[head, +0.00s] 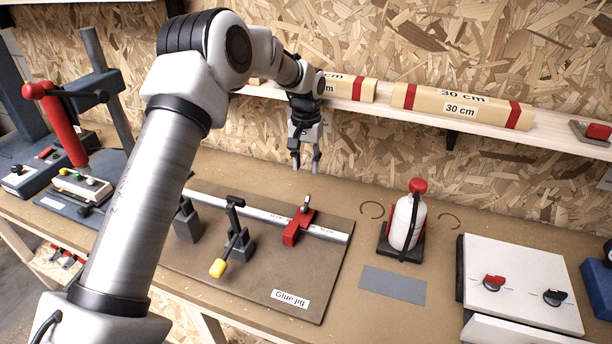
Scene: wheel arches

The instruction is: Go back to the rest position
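My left gripper (306,160) hangs in the air above the back of the workbench, in front of the shelf edge. Its fingers point down and stand apart with nothing between them. My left arm comes in from the left and crosses in front of the glue jig. My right gripper does not show in the head view.
The glue jig (330,273) has a red stop (297,228) and a yellow-tipped clamp (219,267). A white bottle (402,222) stands on a dark base. Wooden arches (460,104) lie on the shelf. A white switch box (515,270) is at right, a red-handled press (60,125) at left.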

